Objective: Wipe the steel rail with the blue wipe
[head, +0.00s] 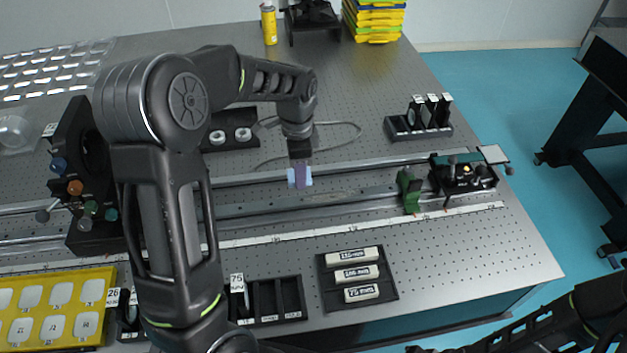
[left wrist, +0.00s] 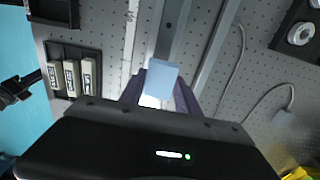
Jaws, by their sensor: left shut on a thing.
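The steel rail (head: 350,201) runs from left to right across the perforated table, and part of it is behind my left arm. My left gripper (head: 299,170) points down over the rail, left of the green holder. It is shut on the blue wipe (head: 291,178), a small pale-blue piece showing at the fingertips. In the left wrist view the wipe (left wrist: 163,76) sits between the two fingers, over the rail (left wrist: 178,35). I cannot tell whether the wipe touches the rail. My right arm enters at the lower right; its gripper is not clearly visible.
A green holder (head: 409,190) and a black carriage (head: 463,175) stand on the rail at the right. A black block with knobs (head: 84,180) stands at the left. A tray with labelled white blocks (head: 357,276) lies in front. A cable (head: 345,127) curves behind the rail.

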